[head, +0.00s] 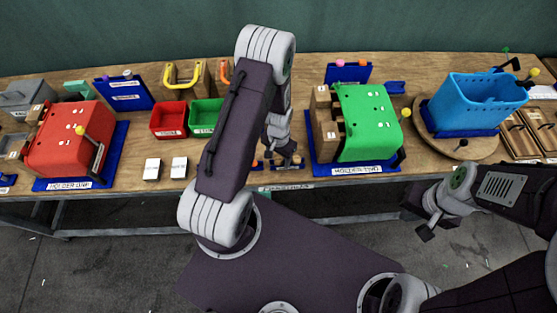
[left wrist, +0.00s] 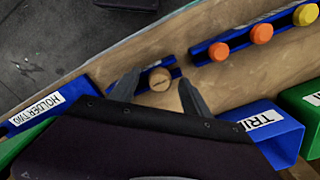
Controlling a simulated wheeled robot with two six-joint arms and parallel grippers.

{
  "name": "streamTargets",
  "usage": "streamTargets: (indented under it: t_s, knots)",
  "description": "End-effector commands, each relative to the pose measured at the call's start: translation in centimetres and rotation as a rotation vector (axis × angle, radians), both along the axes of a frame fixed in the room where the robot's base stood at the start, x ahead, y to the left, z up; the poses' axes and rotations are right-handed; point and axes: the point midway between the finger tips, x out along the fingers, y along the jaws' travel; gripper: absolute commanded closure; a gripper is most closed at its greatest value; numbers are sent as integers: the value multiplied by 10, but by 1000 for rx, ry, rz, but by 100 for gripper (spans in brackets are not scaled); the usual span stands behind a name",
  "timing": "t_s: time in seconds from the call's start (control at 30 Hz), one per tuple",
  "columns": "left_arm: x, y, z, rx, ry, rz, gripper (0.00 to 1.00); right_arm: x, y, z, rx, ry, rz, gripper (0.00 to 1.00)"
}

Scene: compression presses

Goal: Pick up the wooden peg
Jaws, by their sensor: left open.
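The wooden peg (left wrist: 160,80) shows from above in the left wrist view as a round, light-brown end with small dark marks. It stands at a short blue holder (left wrist: 138,88) on the wooden table. My left gripper (left wrist: 158,93) is open, with one finger on each side of the peg and a visible gap to each. In the head view my left gripper (head: 284,152) is low over the table's front edge, and the peg cannot be made out there. My right gripper (head: 424,226) hangs in front of the table, away from the peg; its jaw opening is unclear.
A blue rail (left wrist: 240,46) with two orange pegs (left wrist: 218,51) and a yellow one (left wrist: 305,15) is close by. The green holder (head: 365,120) stands right of my left gripper, the red one (head: 70,140) far left. A blue basket (head: 470,105) is at right.

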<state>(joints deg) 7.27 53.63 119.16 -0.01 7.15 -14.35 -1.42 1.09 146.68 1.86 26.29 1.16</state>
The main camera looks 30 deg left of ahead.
Motion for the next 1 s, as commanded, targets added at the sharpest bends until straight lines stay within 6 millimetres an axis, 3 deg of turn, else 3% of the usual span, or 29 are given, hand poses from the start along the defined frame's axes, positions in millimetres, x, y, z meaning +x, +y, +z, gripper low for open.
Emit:
streamTargets:
  t_s: [0.03,0.2,0.63,0.77,1.0]
  knots:
    - [0,0,0,0,0,0,53,0,0,0,0,0,0,100]
    - [0,0,0,0,1,0,100,0,0,0,0,0,0,100]
    - [0,0,7,0,0,0,100,0,0,-1,0,0,0,100]
    - [1,0,25,0,-4,0,100,0,0,-5,0,0,0,100]
    - [1,0,75,0,-5,0,100,0,0,-10,0,0,0,100]
